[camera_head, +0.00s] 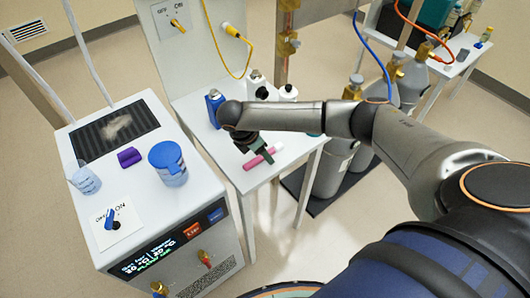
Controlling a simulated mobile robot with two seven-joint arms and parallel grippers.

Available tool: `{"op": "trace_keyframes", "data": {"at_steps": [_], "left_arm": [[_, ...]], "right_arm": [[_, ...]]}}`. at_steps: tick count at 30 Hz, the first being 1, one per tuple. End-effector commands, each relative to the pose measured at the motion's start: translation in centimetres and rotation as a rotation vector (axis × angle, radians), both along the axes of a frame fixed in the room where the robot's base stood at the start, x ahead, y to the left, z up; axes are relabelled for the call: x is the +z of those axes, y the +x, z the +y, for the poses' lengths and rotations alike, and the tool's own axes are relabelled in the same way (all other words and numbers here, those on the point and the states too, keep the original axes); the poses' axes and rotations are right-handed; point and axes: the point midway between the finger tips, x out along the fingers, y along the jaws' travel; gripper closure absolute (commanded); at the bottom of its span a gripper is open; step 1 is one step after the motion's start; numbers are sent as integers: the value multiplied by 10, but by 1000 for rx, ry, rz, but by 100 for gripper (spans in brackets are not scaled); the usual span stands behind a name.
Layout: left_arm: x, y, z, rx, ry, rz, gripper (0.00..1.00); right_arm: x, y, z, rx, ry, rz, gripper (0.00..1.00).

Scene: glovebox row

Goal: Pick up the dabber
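A pink stick-shaped item with a pale end (252,163), which looks like the dabber, lies on the white side table (243,184). My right arm reaches in from the right, and its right gripper (261,152) points down at the pink item. The dark green fingers overlap the middle of the item and hide part of it. I cannot tell whether they are closed on it or only around it. My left gripper is not in view.
A blue bottle (214,108) and white bottles with black caps (288,93) stand behind my gripper. Gas cylinders (333,165) stand right of the table.

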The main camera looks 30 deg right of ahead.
Motion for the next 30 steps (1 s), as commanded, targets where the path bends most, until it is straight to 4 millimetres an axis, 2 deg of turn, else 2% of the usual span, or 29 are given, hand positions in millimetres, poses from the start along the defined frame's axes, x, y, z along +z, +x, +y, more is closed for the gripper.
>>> {"op": "trace_keyframes", "data": {"at_steps": [4, 19, 30], "left_arm": [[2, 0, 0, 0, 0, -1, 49], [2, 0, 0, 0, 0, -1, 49], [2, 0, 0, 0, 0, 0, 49]], "right_arm": [[-1, 0, 0, 0, 0, 0, 44], [-2, 0, 0, -1, 0, 0, 100], [-2, 0, 0, -1, -1, 0, 100]]}}
